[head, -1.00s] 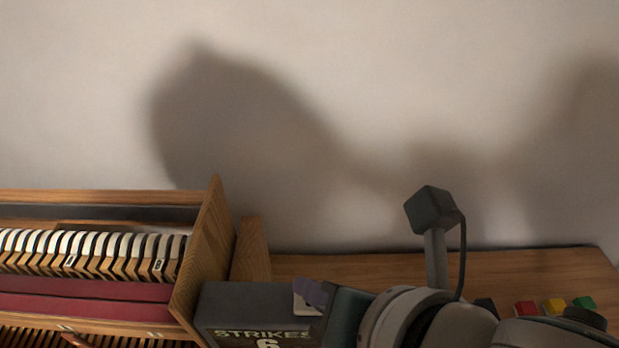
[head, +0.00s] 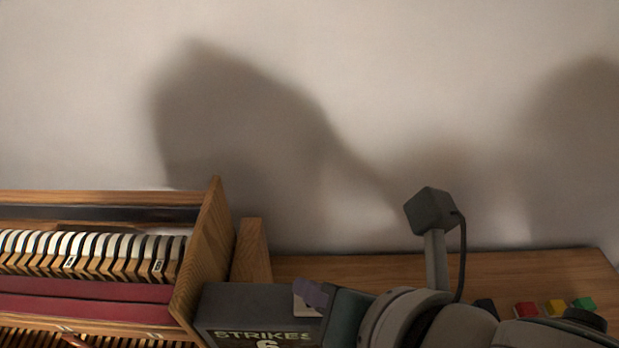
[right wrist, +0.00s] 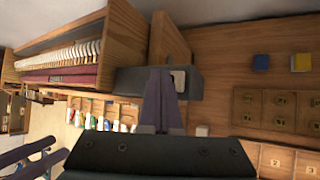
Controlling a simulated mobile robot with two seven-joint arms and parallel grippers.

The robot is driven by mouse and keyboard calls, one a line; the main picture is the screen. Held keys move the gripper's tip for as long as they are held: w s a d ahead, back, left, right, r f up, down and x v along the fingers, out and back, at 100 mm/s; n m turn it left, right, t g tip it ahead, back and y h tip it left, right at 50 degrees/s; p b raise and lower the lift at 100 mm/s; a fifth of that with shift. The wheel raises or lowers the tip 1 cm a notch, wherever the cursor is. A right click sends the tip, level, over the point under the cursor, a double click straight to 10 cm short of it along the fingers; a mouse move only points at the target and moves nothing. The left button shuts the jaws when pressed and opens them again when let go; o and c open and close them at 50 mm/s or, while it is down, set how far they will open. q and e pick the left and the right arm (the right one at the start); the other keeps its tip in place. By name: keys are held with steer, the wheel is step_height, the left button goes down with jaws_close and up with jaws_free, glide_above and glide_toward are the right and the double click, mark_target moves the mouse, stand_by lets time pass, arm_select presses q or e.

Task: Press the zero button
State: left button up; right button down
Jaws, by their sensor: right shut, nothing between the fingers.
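A dark counter box (head: 255,302) stands to the right of the piano case, its front lettered "STRIKES" with a 6 partly cut off below. A small pale button (head: 301,309) sits on its top, partly hidden by my right gripper (head: 312,292). The right gripper's purple fingers are shut and empty. In the right wrist view the fingers (right wrist: 162,84) reach over the box beside the pale button (right wrist: 180,80); I cannot tell whether they touch it. No zero mark is readable on it. Purple-grey prongs at the lower left there may be my left gripper (right wrist: 34,152).
The open piano case (head: 210,260), with a row of hammers, stands left of the box. Red (head: 526,309), yellow (head: 557,307) and green (head: 584,303) blocks lie at the right. A wooden compartment tray (right wrist: 275,107) shows in the wrist view.

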steer(key=shift+f, duration=0.2)
steer(key=shift+f, duration=0.25)
stand_by(0.3)
steer(key=shift+f+b, duration=0.35)
steer(key=shift+f, duration=0.1)
stand_by(0.5)
steer(key=shift+r, duration=0.15)
steer(key=shift+r+p, duration=0.7)
steer(key=shift+p, duration=0.35)
step_height(320, 180, up, 5)
steer(key=p, duration=0.5)
steer(key=shift+r+p, duration=0.1)
steer(key=shift+p, duration=0.2)
